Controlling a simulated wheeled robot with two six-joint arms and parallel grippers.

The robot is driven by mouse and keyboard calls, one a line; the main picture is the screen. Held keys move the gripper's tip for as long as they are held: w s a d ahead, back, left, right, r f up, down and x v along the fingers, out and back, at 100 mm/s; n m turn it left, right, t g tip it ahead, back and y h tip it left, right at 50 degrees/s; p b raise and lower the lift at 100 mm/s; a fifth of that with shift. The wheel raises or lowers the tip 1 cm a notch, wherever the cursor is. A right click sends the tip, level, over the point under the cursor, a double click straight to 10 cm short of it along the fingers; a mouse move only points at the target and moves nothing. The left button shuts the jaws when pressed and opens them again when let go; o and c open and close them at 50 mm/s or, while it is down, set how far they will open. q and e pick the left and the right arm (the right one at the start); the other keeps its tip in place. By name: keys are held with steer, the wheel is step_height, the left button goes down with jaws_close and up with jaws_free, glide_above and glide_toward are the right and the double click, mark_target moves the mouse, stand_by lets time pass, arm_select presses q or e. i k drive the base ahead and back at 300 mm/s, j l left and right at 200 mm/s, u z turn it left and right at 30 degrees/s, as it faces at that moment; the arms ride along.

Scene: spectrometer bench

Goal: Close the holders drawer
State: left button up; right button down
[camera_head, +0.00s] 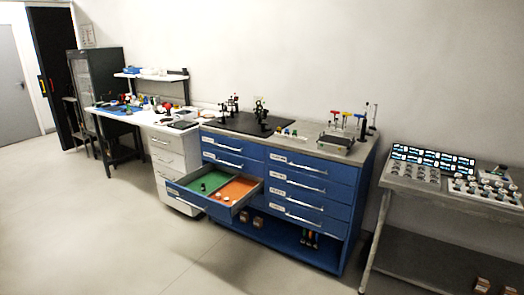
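One drawer (188,203) of the blue cabinet (345,192) is pulled out on the left column, low in the stack. It has a silver handle on its front, and a green section and an orange section show inside it. The label on its front is too small to read, so I cannot tell whether it is the holders drawer. The other blue drawers look shut. Neither of my grippers shows in the head view.
A white workbench (150,118) with a shut white drawer unit (165,160) stands left of the cabinet. A grey metal table (420,190) with trays of parts stands at the right. The floor (120,235) in front of the cabinet is clear.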

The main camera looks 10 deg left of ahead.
mark_target(241, 188)
steer(key=i+j+u, duration=0.15)
steer(key=i+u, duration=0.7)
steer(key=i+l+u, duration=0.1)
steer(key=i+u, duration=0.15)
steer(key=u, duration=0.15)
